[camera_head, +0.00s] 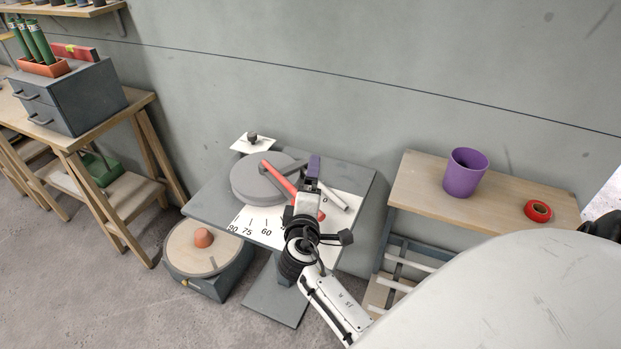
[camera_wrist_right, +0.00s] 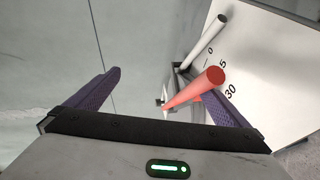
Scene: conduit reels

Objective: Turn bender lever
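The bender (camera_head: 268,177) stands on a grey table, with a round grey disc and a white angle plate marked with degrees. Its red lever (camera_head: 279,178) runs from the disc toward my right gripper (camera_head: 311,176). A white conduit piece (camera_head: 333,196) lies beside the lever near the 0 mark. In the right wrist view my gripper (camera_wrist_right: 158,98) is open, its purple fingers apart. The red lever (camera_wrist_right: 192,92) shows close to the right-hand finger, with its round end toward the camera. I cannot tell whether they touch. My left gripper is out of view.
A wooden shelf (camera_head: 405,187) at the right holds a purple cup (camera_head: 464,172) and a red tape roll (camera_head: 537,211). A round wooden-topped stand (camera_head: 185,255) is at the lower left. A workbench (camera_head: 134,103) with a drawer box (camera_head: 88,97) stands farther left.

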